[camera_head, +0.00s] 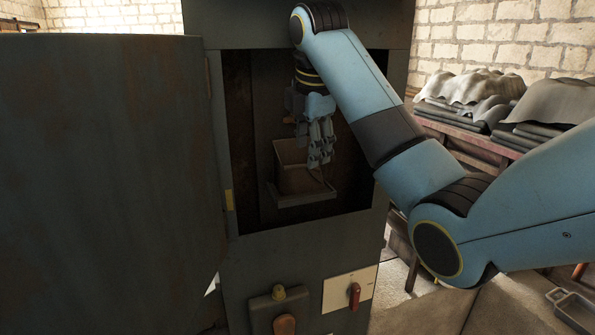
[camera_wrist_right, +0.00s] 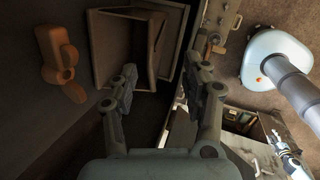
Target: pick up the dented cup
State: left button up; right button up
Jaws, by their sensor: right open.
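A brown, box-shaped cup (camera_head: 296,168), which I take to be the dented cup, sits inside the open cabinet. Its open mouth and a bent inner wall show in the right wrist view (camera_wrist_right: 122,50). My right gripper (camera_head: 321,158) is inside the cabinet opening, in front of the cup's right side, and hides part of it. In the right wrist view its fingers (camera_wrist_right: 162,66) are spread, with nothing held between them; the cup lies beyond the fingertips, mostly toward the left one. What looks like my left gripper (camera_wrist_right: 278,143) is small at the lower right of that view.
The cabinet door (camera_head: 110,170) stands open at left. The opening's frame (camera_head: 218,130) is close around my right arm. An orange-brown winged knob (camera_wrist_right: 62,62) sits left of the cup. A red switch (camera_head: 354,294) is below; a table with draped sheets (camera_head: 480,90) stands right.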

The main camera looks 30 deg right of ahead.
aim_at(307, 168)
jog(key=x, duration=0.3)
jog(key=p+x, duration=0.1)
jog(key=x, duration=0.3)
jog(key=shift+w+r+p, duration=0.1)
jog(key=shift+w+p, duration=0.15)
jog(key=shift+p, duration=0.05)
grip_shut()
